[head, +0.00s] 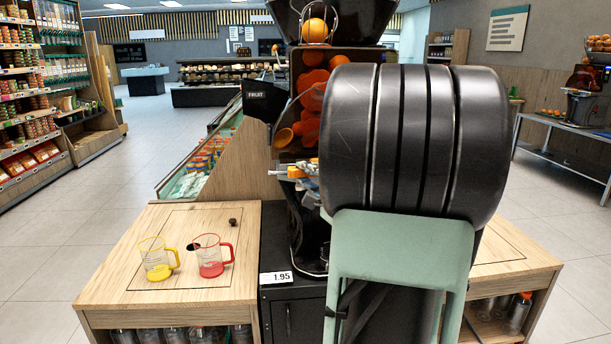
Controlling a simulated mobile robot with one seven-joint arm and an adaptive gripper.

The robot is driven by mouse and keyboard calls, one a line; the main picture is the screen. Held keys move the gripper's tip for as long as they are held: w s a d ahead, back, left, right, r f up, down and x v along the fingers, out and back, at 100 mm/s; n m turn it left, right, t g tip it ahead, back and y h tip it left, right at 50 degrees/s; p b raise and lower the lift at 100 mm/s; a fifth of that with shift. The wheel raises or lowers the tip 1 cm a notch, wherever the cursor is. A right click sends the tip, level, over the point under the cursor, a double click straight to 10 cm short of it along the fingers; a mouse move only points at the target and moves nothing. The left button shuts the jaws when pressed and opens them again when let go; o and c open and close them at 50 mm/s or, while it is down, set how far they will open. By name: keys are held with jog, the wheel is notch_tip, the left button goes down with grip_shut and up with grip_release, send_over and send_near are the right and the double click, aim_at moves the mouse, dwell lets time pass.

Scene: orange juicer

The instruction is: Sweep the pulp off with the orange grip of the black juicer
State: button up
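The black juicer (305,225) stands on a dark cabinet in the middle of the head view. A whole orange (314,30) sits in its wire holder at the top, and several orange halves or peels (309,125) show behind its front. My gripper (297,173) seems to be the small grey and white shape at the juicer's front, left of my large black arm link. A small orange-yellow part, possibly the orange grip (296,171), shows there, too small to tell if it is held. My arm hides the juicer's right side. I cannot make out any pulp.
A yellow jug (156,259) and a red jug (212,256) stand on the wooden counter (110,300) at left, with a small dark object (233,222) behind them. A black FRUIT box (264,102) is left of the juicer. The floor at far left is clear.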

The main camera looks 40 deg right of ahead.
grip_shut()
jog(key=shift+d, duration=0.1)
jog(key=s+d+p, duration=0.5)
jog(key=d, duration=0.4)
jog(key=s+d+p, duration=0.6)
jog(key=d, duration=0.3)
jog(key=shift+s+d, duration=0.3)
jog(key=shift+d, duration=0.05)
jog(key=o, duration=0.5)
grip_release()
